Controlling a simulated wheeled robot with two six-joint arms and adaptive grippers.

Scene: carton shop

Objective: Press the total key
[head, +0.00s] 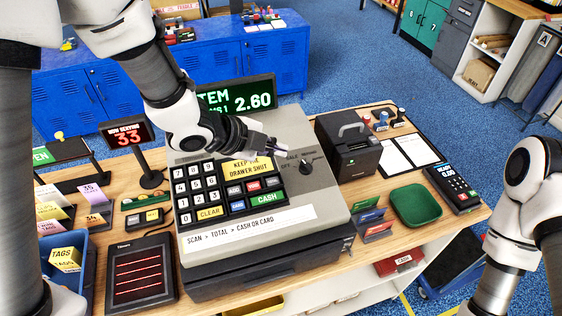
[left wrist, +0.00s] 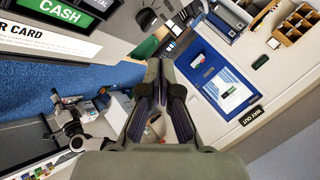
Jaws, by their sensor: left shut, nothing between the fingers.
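The cash register (head: 300,130) stands on the wooden counter. Its dark grey key above the green CASH key (head: 265,199) appears to be the total key (head: 272,183); the lettering is too small to read here. In the left wrist view, part of a dark key ending in "TAL" (left wrist: 102,5) shows beside the CASH key, cut by the frame edge. My left gripper (head: 284,151) is shut and empty, above the register's upper part, up from the total key and apart from it. Its fingertips also show in the left wrist view (left wrist: 160,66). My right gripper is out of view.
A yellow drawer sign (head: 246,167) lies partly under my left gripper. A black key switch (head: 306,167) stands right of the keys. A scanner plate (head: 141,273) lies left.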

